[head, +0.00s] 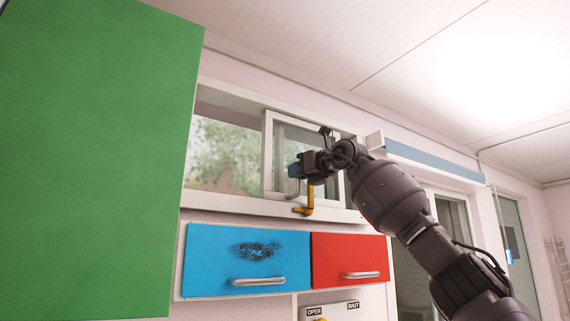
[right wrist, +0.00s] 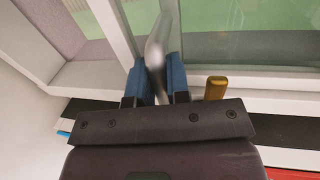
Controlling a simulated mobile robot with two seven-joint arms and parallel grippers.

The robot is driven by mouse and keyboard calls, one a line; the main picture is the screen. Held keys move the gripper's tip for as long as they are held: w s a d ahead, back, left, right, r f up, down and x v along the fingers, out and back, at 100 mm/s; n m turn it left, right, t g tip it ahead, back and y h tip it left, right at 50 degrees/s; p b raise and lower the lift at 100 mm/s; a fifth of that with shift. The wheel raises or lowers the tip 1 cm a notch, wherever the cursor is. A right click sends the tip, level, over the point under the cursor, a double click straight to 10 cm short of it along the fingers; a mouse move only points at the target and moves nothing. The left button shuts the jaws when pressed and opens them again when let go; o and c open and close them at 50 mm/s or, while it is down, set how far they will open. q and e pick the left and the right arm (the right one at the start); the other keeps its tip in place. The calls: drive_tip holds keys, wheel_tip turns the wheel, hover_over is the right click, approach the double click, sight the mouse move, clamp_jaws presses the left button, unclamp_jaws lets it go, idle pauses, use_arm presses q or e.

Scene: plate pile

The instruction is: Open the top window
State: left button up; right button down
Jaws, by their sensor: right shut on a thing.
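The top window (head: 268,118) is a white-framed window high on the wall, above the blue and red drawers. Its inner sash (head: 268,150) stands at the right part of the opening, and the left part shows blurred greenery. My right gripper (head: 294,171) is at the lower part of the sash. In the right wrist view its blue fingertips (right wrist: 158,80) are shut on a grey metal handle (right wrist: 155,52) on the sash frame. A yellow lever (head: 308,200) hangs just below the gripper, and it also shows in the right wrist view (right wrist: 215,88). My left gripper is not in view.
A large green panel (head: 95,150) fills the left side. A blue drawer (head: 210,270) and a red drawer (head: 335,250) with bar handles sit below the sill. A plate marked OPEN and SHUT (head: 345,308) is at the bottom. A glazed door frame (head: 450,205) stands at right.

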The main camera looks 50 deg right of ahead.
drive_tip(key=shift+s+d, duration=0.1)
drive_tip(key=shift+d, duration=0.15)
drive_tip(key=c, duration=1.1)
unclamp_jaws()
use_arm(q)
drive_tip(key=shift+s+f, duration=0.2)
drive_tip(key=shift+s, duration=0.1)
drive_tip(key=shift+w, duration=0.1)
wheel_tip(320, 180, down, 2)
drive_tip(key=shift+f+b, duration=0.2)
drive_tip(key=shift+b, duration=1)
use_arm(e)
drive_tip(key=s, duration=1)
drive_tip(key=shift+s+a, duration=0.3)
drive_tip(key=shift+s, duration=0.05)
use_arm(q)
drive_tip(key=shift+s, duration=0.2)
